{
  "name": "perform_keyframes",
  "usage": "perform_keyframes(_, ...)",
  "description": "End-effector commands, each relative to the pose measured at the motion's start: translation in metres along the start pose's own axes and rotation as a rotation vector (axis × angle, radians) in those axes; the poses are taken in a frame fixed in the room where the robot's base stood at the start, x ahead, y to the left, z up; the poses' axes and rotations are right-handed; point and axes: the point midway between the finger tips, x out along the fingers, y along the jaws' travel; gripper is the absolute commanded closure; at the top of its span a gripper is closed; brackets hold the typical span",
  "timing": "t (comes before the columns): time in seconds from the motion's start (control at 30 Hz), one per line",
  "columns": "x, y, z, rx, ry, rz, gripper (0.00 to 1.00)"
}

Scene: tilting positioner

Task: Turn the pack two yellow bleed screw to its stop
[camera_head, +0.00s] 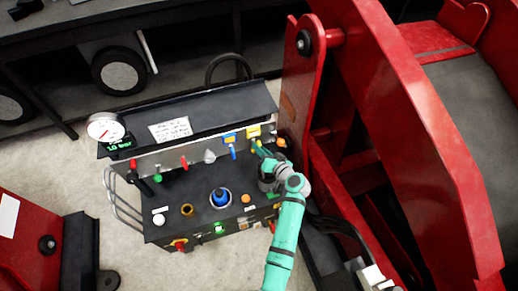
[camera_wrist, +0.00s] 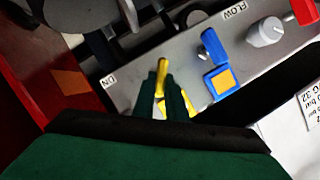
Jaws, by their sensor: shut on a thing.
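The yellow bleed screw (camera_wrist: 162,76) shows in the wrist view as a narrow yellow handle on the grey panel strip. My gripper (camera_wrist: 161,92) is shut on it, with one green finger on each side. A yellow plate (camera_wrist: 190,107) shows partly behind the fingers. In the head view my gripper (camera_head: 261,150) reaches the right end of the panel, just below the yellow plate (camera_head: 253,131). The screw is mostly covered by the fingers there. I cannot tell how far it is turned.
A blue lever (camera_wrist: 212,45) with a blue-and-yellow plate (camera_wrist: 222,82) is beside the screw. A grey knob (camera_wrist: 266,32) and a red lever (camera_wrist: 305,10) follow. A pressure gauge (camera_head: 106,130) stands at the panel's left end. A large red frame (camera_head: 410,110) stands close on the right.

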Motion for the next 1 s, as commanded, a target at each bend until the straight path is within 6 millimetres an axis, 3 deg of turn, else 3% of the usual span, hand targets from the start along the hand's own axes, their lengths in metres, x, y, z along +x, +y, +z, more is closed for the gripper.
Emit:
perform_keyframes(0.6, 0.001, 0.009, -0.003, 0.533, 0.009, -0.219, 1.0)
perform_keyframes(1.0, 0.001, 0.012, 0.0, 0.778, 0.009, -0.321, 1.0)
